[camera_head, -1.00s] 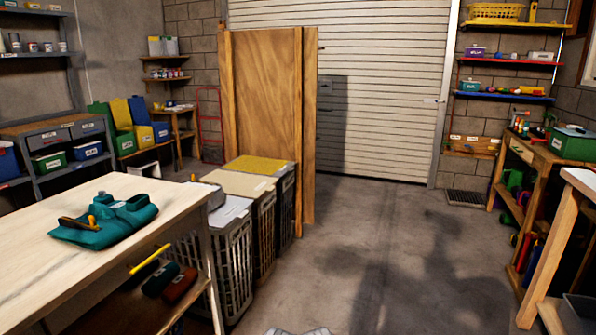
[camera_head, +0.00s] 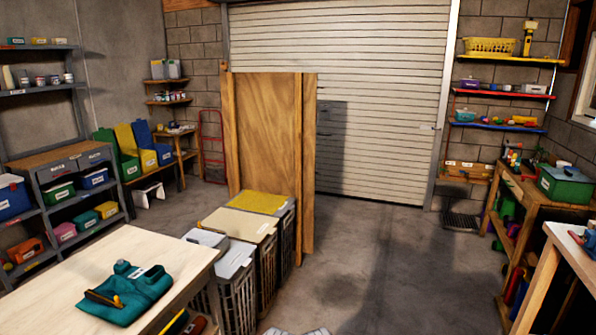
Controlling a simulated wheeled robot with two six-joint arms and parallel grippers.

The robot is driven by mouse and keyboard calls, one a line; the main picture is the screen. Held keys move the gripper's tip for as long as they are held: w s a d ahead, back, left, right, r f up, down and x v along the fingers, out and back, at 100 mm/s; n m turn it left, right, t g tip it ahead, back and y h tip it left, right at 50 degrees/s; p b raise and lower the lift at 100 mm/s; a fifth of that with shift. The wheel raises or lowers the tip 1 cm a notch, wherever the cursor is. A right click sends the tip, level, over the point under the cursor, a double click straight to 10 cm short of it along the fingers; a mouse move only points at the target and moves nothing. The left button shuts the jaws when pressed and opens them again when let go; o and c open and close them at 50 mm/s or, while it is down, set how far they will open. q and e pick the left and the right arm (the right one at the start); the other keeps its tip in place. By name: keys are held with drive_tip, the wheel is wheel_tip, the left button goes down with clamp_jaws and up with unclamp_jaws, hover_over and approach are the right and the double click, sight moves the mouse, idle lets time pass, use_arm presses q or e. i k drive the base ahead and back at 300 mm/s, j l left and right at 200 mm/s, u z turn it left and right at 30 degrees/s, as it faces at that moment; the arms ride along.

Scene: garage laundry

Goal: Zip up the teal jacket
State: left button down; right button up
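The teal jacket (camera_head: 127,296) lies folded on the pale wooden table (camera_head: 60,270) at the lower left of the head view. A dark and orange strip (camera_head: 101,298) lies across its left part, and a small orange piece shows near its middle. Whether the zip is open or shut is too small to tell.
Laundry hampers with grey, cream and yellow lids (camera_head: 240,225) stand beside the table's right end. A wooden panel (camera_head: 270,140) stands behind them. The concrete floor (camera_head: 380,270) is open to the right, up to a workbench (camera_head: 530,190) at the right wall.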

sight(118, 304)
drive_tip(key=u, duration=1.25)
